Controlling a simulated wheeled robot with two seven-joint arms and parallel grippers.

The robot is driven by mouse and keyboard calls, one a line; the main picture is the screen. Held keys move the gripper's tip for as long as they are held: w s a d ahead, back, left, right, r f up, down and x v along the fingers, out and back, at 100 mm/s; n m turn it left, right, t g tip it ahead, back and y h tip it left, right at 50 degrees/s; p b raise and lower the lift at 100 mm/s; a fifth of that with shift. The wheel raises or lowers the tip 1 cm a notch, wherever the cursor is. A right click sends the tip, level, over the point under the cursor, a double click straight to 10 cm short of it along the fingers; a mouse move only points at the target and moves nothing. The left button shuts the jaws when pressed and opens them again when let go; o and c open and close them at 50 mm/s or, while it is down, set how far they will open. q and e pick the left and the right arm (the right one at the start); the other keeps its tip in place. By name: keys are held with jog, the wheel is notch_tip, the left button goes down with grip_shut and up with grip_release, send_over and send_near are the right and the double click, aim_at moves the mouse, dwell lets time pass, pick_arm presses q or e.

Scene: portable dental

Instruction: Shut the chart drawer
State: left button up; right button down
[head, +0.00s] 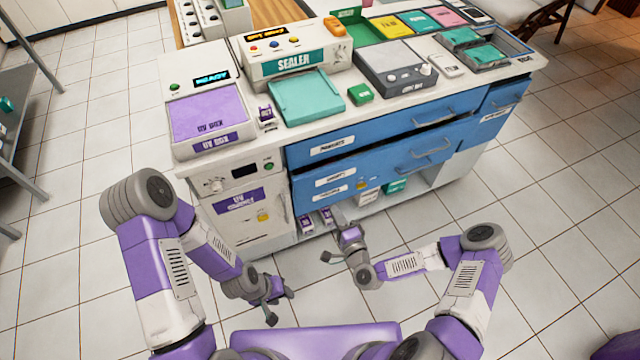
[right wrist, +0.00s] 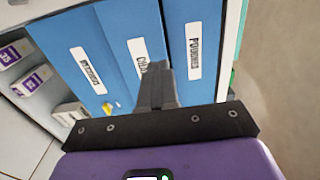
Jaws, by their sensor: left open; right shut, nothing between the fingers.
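The blue chart drawer (head: 390,158) is the middle front of the blue cabinet, under the pouches drawer (head: 375,135). A dark gap shows along its top edge, so it appears to stand slightly out. In the right wrist view its label (right wrist: 140,52) is partly hidden behind my fingers. My right gripper (head: 340,214) is shut and empty, low before the cabinet. In the right wrist view its fingertips (right wrist: 154,68) point at the chart drawer's front; I cannot tell whether they touch. My left gripper (head: 279,302) is open and empty, low over the floor, left of the right one.
A lower drawer has its own label (right wrist: 88,70), with a small yellow mark nearby. Small boxes (head: 369,197) sit on the open shelf below. The white UV cabinet (head: 245,205) stands left of the drawers. The counter is crowded; tiled floor (head: 560,190) is clear at right.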

aim_at(316, 175)
jog(key=b+x, duration=0.3)
jog(key=x, duration=0.9)
jog(key=shift+w+a, duration=0.1)
jog(key=shift+w, duration=0.05)
pick_arm(q)
notch_tip(316, 175, down, 3)
